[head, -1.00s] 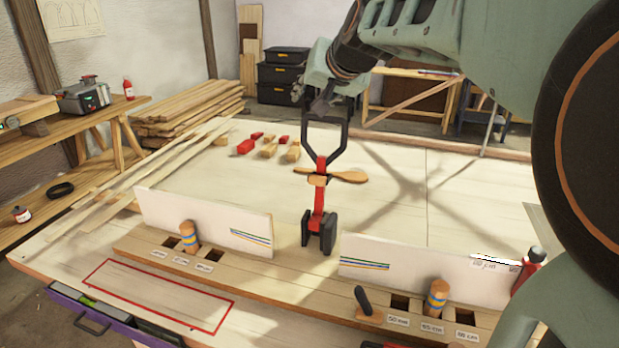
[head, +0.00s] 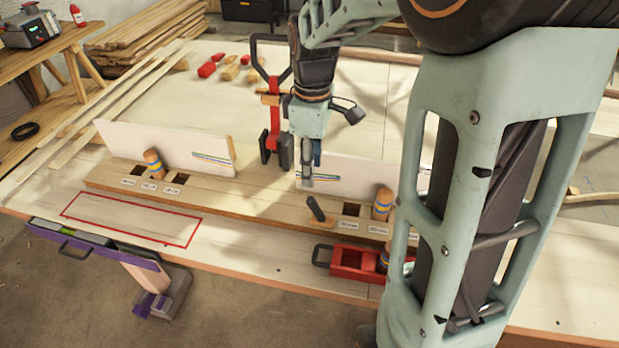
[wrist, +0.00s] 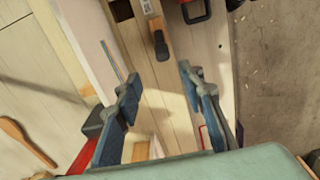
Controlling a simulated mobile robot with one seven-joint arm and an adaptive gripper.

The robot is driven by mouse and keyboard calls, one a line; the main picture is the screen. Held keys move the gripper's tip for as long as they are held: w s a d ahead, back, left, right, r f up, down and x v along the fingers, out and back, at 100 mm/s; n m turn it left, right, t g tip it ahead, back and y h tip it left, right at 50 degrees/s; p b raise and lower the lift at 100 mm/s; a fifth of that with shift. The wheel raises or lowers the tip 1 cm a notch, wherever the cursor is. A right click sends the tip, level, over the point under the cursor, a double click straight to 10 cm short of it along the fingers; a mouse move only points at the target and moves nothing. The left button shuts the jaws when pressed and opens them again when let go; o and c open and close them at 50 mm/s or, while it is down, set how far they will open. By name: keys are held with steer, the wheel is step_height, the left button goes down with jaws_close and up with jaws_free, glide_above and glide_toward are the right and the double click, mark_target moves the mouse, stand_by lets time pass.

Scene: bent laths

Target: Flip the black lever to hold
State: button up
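The black lever (head: 315,208) stands tilted on a small wooden block at the left end of the right-hand slotted rail, in front of the right white panel (head: 345,175). It also shows in the wrist view (wrist: 160,45), beyond my fingertips and between their lines. My gripper (head: 307,178) points down just above and behind the lever, apart from it. In the wrist view my gripper (wrist: 158,82) is open, with nothing between its blue-padded fingers.
A red-and-black clamp (head: 275,140) stands close left of my gripper. A striped peg (head: 382,204) sits in the rail right of the lever. A red tray (head: 352,262) lies in front. The red-outlined area (head: 130,218) at front left is empty.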

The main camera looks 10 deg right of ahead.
mark_target(312, 198)
steer(key=shift+s+d+f, duration=0.1)
steer(key=shift+s+f, duration=0.1)
steer(key=shift+s, duration=0.05)
steer(key=shift+f, duration=0.35)
step_height(312, 198, down, 10)
steer(key=shift+c, duration=0.3)
jaws_close()
